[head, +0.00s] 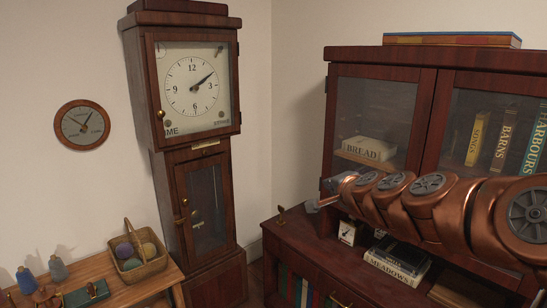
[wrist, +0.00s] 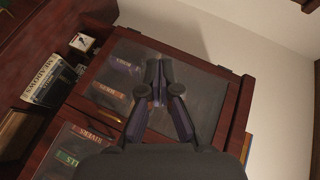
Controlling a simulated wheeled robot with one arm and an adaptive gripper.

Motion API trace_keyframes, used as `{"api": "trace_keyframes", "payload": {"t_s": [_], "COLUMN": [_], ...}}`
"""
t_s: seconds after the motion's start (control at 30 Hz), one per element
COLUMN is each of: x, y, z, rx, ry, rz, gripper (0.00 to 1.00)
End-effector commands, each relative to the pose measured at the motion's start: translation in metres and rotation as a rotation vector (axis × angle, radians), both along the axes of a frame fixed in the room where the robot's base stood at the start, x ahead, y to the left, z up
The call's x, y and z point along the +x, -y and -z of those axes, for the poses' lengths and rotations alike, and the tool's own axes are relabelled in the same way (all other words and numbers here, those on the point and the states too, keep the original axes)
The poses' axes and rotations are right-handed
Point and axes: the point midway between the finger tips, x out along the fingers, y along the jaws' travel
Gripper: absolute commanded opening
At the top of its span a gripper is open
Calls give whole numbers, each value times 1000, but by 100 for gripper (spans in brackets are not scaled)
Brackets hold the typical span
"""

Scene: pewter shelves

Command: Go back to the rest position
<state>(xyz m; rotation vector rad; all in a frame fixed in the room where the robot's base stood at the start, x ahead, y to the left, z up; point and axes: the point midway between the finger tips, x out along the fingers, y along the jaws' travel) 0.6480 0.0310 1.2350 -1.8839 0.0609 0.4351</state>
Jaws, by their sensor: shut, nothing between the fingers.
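My gripper shows in the wrist view (wrist: 157,80) with its two dark fingers together and nothing between them. It is in front of the glass door (wrist: 195,100) of the dark red cabinet (head: 427,58); I cannot tell the exact gap. In the head view my copper arm reaches in from the right across the front of the cabinet. The gripper is small there, at the arm's left end, and its fingers are hard to make out.
Stacked books (head: 398,262) and a small white-faced dial (head: 347,233) are on the ledge below my arm. A tall clock (head: 192,88) stands left, beside a wooden table with a basket (head: 140,262).

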Motion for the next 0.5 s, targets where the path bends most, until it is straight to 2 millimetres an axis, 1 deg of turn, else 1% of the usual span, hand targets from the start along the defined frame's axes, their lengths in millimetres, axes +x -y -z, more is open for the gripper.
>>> {"api": "trace_keyframes", "payload": {"t_s": [0.03,0.1,0.17,0.23,0.27,0.3,0.37,0.4,0.47,0.5], "x": [-18,-45,-71,-104,-118,-138,-169,-191,-222,-244], "y": [-19,-45,-62,-76,-80,-84,-85,-85,-79,-74], "z": [4,17,30,48,57,70,89,101,119,131], "rx": [-51,-126,-193,-271,-304,-348,-415,-457,-517,-554], "ry": [-20,-67,-110,-169,-198,-241,-306,-354,-431,-484], "rz": [-82,-204,-302,-409,-451,-509,-586,-638,-706,-747], "gripper": [0,0,0,0,0,0,0,0,0,0]}}
